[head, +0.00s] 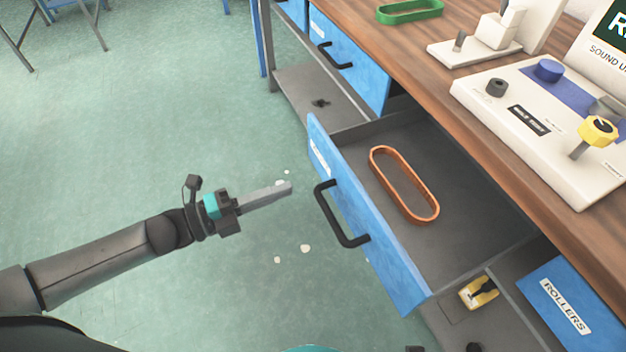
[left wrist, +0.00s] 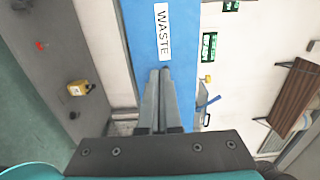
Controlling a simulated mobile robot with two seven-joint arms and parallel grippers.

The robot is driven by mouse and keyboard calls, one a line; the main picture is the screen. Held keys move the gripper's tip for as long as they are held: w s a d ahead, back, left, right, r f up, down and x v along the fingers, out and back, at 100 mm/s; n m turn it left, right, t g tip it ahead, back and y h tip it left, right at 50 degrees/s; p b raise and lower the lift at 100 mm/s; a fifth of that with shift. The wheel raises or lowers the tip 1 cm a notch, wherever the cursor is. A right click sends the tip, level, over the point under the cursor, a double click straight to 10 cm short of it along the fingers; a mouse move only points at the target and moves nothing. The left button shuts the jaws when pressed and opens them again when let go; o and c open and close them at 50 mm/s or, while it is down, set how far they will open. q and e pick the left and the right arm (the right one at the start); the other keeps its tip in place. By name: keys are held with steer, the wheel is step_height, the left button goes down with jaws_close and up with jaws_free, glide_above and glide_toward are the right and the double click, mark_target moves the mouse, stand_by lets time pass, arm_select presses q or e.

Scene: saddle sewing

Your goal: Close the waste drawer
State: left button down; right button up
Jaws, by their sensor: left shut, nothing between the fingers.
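The waste drawer (head: 365,215) is pulled out from under the wooden bench in the head view, with a blue front and a black bar handle (head: 340,216). An orange oblong ring (head: 404,184) lies inside it. My left gripper (head: 290,187) is shut and empty, a little left of the drawer front and apart from it in the head view. In the left wrist view its fingers (left wrist: 160,75) point at the blue front (left wrist: 185,40), just below the white WASTE label (left wrist: 162,32). My right gripper is not in view.
A closed blue drawer (head: 350,62) is farther back. A ROLLERS drawer (head: 570,310) is at the lower right. A yellow item (head: 479,293) sits on the shelf below. The wooden bench (head: 440,90) carries a white control panel (head: 540,125). The floor at left is open.

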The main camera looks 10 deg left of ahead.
mark_target(329, 174)
arm_select(q)
steer(key=b+x, duration=0.1)
steer(key=x, duration=0.4)
steer(key=shift+w+d, duration=0.2)
steer(key=shift+d, duration=0.1)
steer(key=shift+x, duration=0.75)
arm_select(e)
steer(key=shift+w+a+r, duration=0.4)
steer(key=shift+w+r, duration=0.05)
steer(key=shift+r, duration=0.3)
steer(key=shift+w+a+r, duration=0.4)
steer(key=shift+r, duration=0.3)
arm_select(q)
steer(key=shift+w+d, duration=0.3)
steer(key=shift+d, duration=0.1)
steer(key=b+x, duration=0.2)
steer(key=x, duration=0.9)
steer(key=shift+d, duration=0.1)
steer(key=b+x, duration=0.2)
steer(key=x, duration=0.6)
steer(key=shift+w+d+b, duration=0.4)
steer(key=shift+d, duration=0.1)
steer(key=shift+d+r, duration=0.1)
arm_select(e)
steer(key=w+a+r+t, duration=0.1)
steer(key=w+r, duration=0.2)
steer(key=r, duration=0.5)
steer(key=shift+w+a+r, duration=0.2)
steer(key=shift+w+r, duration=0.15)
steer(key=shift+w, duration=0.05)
